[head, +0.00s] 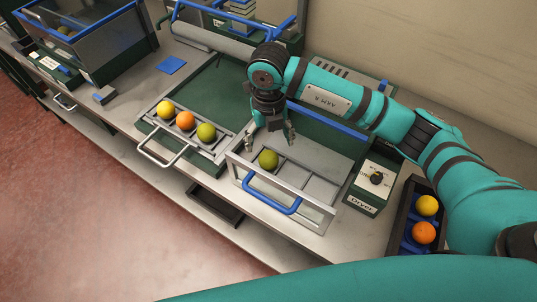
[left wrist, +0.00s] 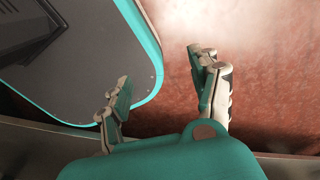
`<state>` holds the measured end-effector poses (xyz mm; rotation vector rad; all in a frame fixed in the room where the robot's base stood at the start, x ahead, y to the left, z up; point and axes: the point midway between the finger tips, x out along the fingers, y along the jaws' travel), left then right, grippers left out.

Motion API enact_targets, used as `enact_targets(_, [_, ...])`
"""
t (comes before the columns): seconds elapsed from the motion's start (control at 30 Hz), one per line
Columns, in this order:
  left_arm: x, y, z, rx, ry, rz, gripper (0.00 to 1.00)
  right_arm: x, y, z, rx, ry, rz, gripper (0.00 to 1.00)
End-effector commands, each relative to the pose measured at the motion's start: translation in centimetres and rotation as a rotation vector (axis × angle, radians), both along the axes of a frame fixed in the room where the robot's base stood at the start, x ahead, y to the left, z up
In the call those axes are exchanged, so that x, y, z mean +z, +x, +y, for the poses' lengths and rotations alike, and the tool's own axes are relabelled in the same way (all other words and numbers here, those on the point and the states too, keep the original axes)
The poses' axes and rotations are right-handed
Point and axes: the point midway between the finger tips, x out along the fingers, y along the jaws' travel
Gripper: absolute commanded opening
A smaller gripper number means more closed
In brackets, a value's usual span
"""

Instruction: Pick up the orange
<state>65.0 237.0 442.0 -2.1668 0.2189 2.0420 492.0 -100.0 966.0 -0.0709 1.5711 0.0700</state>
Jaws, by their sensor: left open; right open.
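One orange (head: 185,120) sits in the left tray, between a yellow fruit (head: 166,109) and a green fruit (head: 206,132). Another orange (head: 424,232) lies in a dark crate (head: 408,190) at the right, below a second yellow fruit (head: 427,205). My right gripper (head: 271,140) is open and points down over the middle tray, just above and behind a single green fruit (head: 268,158). Both oranges are apart from it. My left gripper (left wrist: 160,88) is open and empty in the left wrist view, over the reddish floor; the head view does not show it.
The middle tray (head: 310,213) has a blue handle and divider bars. A box with a black knob (head: 376,178) stands between it and the crate. A blue square (head: 171,65) lies on the counter at the back left. The counter front, beside the trays, is mostly clear.

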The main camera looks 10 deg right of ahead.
Motion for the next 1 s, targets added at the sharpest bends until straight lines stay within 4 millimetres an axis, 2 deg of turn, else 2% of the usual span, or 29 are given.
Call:
enact_targets(0.1, [0.7,0.8,0.0,0.000,-0.001,-0.012,0.63,-1.6,0.0,0.0,-0.002,0.001,0.002,0.80])
enact_targets(0.33, [1.5,3.4,-0.3,-0.001,-0.005,-0.052,0.63,-3.2,-0.1,0.0,-0.001,0.001,0.002,0.80])
enact_targets(0.5, [3.0,3.1,-0.2,-0.001,-0.005,-0.047,0.63,-5.6,-0.3,0.1,-0.002,0.000,0.005,0.80])
enact_targets(0.63, [3.1,2.5,-0.2,-0.001,-0.004,-0.038,0.63,-7.3,-0.2,0.1,-0.001,0.001,0.002,0.80])
enact_targets(0.9, [3.0,1.8,-0.1,-0.002,-0.002,-0.026,0.63,-7.9,-0.2,0.1,0.000,0.001,-0.001,0.80])
enact_targets(0.93, [3.0,1.8,-0.2,-0.002,-0.002,-0.026,0.63,-7.9,-0.2,0.1,0.000,0.001,-0.001,0.78])
enact_targets(1.0, [3.0,1.8,-0.2,-0.002,-0.003,-0.027,0.63,-7.9,-0.2,0.1,0.000,0.001,-0.001,0.69])
